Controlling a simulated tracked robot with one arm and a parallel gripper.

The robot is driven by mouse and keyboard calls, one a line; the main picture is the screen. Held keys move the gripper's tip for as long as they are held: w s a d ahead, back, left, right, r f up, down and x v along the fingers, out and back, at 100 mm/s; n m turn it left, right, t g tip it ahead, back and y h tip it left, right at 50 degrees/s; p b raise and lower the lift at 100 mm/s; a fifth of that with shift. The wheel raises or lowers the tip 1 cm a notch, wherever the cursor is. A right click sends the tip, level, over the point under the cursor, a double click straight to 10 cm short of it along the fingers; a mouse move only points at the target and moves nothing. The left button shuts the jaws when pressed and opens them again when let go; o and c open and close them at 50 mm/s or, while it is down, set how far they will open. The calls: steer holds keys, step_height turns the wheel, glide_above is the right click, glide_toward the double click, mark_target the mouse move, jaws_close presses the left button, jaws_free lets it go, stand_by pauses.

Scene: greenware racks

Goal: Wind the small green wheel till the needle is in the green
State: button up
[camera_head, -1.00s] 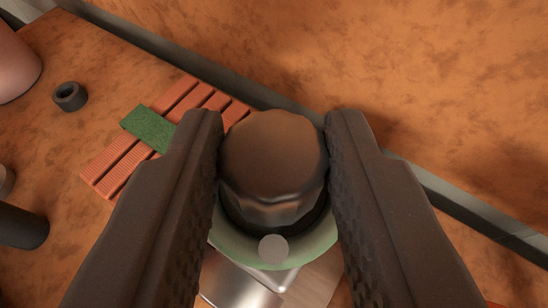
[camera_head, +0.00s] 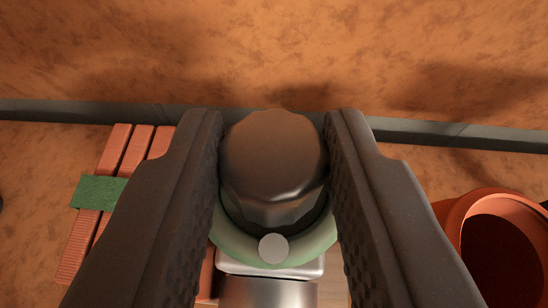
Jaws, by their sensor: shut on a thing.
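The small green wheel (camera_head: 228,245) shows as a pale green rim below a dark faceted knob (camera_head: 273,165). A round grey spot (camera_head: 273,248) sits on the rim's near side. My gripper (camera_head: 274,130) has one dark textured finger on each side of the knob and is shut on it. The fingers and knob hide part of the rim. Shiny metal (camera_head: 268,290) shows under the wheel. No gauge or needle is visible in this view.
Ribbed red-brown slats with a green strip (camera_head: 98,192) lie at the left. An orange round pot (camera_head: 500,245) with a dark inside stands at the lower right, near my right finger. A grey ledge (camera_head: 80,110) runs along the mottled orange wall behind.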

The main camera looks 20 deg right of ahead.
steer(key=shift+a+r+m+g+h+p, duration=0.1)
steer(key=shift+r+m+g+h+p, duration=0.3)
steer(key=shift+p, duration=1.35)
steer(key=shift+a+f+m+g+h+p, duration=0.1)
steer(key=shift+m+h+p, duration=0.6)
steer(key=shift+p, duration=1)
steer(key=m+h+p, duration=0.1)
steer(key=p, duration=0.1)
steer(key=shift+w+g+p, duration=0.1)
steer(key=shift+g+p, duration=0.2)
steer(key=shift+p, duration=0.1)
steer(key=shift+f+m+h+p, duration=0.25)
steer(key=shift+m+h+p, duration=0.2)
steer(key=shift+p, duration=0.5)
steer(key=o, duration=1)
